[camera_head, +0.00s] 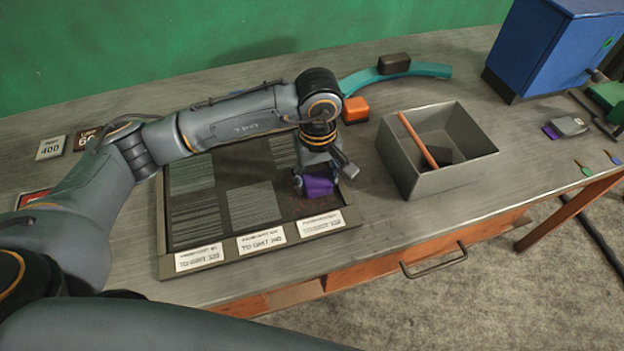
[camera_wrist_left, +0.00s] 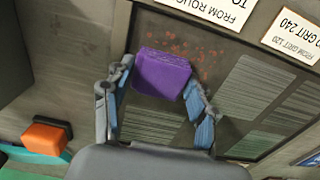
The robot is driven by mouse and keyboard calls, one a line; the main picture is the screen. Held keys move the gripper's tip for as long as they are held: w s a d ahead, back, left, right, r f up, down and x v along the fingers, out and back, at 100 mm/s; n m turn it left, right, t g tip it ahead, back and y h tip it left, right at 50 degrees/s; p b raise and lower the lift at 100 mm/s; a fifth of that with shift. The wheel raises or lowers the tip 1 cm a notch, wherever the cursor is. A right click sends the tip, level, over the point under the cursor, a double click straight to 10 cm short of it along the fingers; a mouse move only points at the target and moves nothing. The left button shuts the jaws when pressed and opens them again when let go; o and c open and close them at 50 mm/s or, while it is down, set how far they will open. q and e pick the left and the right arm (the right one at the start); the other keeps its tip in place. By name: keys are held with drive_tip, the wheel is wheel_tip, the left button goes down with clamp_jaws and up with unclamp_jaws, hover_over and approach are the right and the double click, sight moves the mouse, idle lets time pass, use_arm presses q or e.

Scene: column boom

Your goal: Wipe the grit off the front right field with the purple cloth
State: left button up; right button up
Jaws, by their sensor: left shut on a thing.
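My left gripper (camera_head: 318,180) is shut on the purple cloth (camera_head: 319,187), over the front right part of the dark board (camera_head: 162,235). The cloth also shows between the fingers in the left wrist view (camera_wrist_left: 162,75). Reddish-brown grit (camera_wrist_left: 205,58) lies scattered on the front right field beside the cloth, toward the label. The gripper and cloth hide part of this field. Whether the cloth touches the board I cannot tell. My right gripper is not in view.
A grey open box (camera_head: 455,180) with an orange-handled tool (camera_head: 418,139) stands right of the board. An orange block (camera_head: 355,109) sits behind the gripper, near a teal curved piece (camera_head: 432,70). A blue cabinet (camera_head: 545,45) stands at the back right.

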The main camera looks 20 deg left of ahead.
use_arm(q)
drive_tip(key=shift+a+f, duration=0.1)
drive_tip(key=shift+s+a, duration=0.3)
drive_tip(key=shift+a, duration=0.1)
drive_tip(key=shift+s+a+b, duration=0.25)
drive_tip(key=shift+s+a, duration=0.1)
drive_tip(key=shift+a, duration=0.2)
drive_tip(key=shift+s+a+b, duration=0.25)
drive_tip(key=shift+s+a, duration=0.1)
drive_tip(key=shift+a, duration=0.2)
drive_tip(key=shift+d, duration=0.1)
drive_tip(key=shift+w+d+b, duration=0.5)
drive_tip(key=shift+d+b, duration=0.15)
drive_tip(key=shift+d, duration=0.05)
wheel_tip(320, 180, up, 9)
drive_tip(key=p, duration=0.4)
